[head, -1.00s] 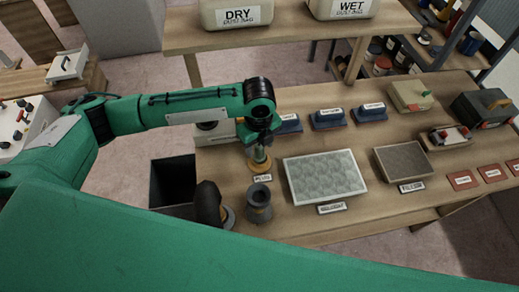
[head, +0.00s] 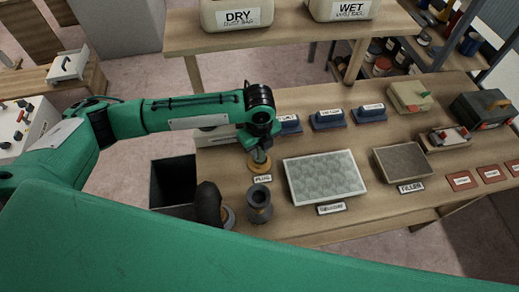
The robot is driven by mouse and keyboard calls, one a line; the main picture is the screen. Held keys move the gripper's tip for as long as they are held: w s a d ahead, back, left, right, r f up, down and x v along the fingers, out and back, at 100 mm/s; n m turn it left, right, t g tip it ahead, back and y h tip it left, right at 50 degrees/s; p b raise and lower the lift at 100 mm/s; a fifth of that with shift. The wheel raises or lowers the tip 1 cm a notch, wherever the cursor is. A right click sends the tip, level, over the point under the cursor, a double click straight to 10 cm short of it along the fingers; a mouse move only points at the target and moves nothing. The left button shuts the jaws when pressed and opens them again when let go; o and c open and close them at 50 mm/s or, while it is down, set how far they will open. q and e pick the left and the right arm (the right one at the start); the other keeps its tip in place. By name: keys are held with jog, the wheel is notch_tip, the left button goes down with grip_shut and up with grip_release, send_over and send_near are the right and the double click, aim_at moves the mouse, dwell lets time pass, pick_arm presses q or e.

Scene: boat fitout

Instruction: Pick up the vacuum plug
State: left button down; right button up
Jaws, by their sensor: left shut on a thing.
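The vacuum plug (head: 260,157) is a small greyish piece at a round tan base (head: 260,168) behind the "PLUG" label (head: 262,178) on the workbench. My left gripper (head: 259,147) points down over it and is shut on the plug's top. The plug is upright, and its upper part is hidden by the gripper. I cannot tell whether it is clear of the base. My right gripper is not in view.
A dark grey cylindrical fitting (head: 259,203) stands just in front of the plug. A patterned panel (head: 325,177) and a brown panel (head: 403,162) lie to the right. Blue blocks (head: 328,119) sit behind. A dark open bin (head: 172,184) stands left of the bench.

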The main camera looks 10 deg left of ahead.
pick_arm(q)
notch_tip(320, 180, up, 20)
jog(key=b, duration=0.2)
dwell(0.5)
jog(key=shift+f, duration=0.1)
dwell(1.3)
